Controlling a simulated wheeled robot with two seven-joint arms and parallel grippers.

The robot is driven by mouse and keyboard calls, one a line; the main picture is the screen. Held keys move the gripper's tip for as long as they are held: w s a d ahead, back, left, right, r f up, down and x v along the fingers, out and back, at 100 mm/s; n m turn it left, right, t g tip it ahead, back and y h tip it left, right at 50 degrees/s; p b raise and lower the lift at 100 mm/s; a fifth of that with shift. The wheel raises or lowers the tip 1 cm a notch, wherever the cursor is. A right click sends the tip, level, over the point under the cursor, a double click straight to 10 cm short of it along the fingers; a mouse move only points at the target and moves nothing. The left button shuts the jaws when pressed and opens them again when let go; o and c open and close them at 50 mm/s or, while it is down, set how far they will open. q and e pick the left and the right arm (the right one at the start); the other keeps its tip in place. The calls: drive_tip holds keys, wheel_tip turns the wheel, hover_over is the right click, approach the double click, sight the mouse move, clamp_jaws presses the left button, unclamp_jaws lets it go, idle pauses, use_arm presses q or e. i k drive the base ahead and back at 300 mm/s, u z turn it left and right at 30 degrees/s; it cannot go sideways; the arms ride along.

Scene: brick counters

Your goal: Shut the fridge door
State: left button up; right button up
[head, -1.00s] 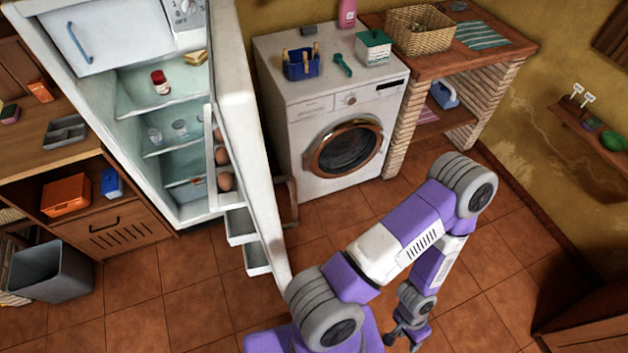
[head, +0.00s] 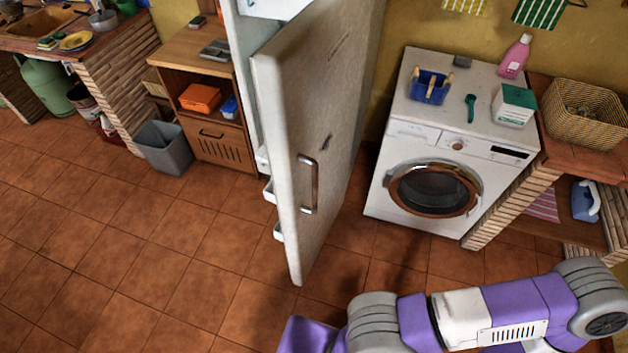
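The fridge door (head: 320,120) stands open in the middle of the head view. I see its pale, worn outer face, with a vertical metal handle (head: 308,183) low on it. Its free edge points toward me and the ends of its inner shelves stick out on the left. A narrow strip of the fridge body (head: 242,70) shows behind the door; most of the interior is hidden. A purple and white arm of mine crosses the bottom right, apart from the door in the picture. Neither gripper is in view.
A white washing machine (head: 426,175) stands right of the door, beside a brick-legged counter (head: 500,205). A wooden cabinet (head: 222,143) and a grey bin (head: 163,148) stand to the left. The tiled floor (head: 150,260) in front and left is clear.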

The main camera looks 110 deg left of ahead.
sight(307, 77)
drive_tip(key=u, duration=3.5)
drive_tip(key=i, duration=0.5)
drive_tip(key=k, duration=0.5)
drive_tip(key=u, duration=0.75)
drive_tip(key=i, duration=0.4)
drive_tip(key=z, duration=0.1)
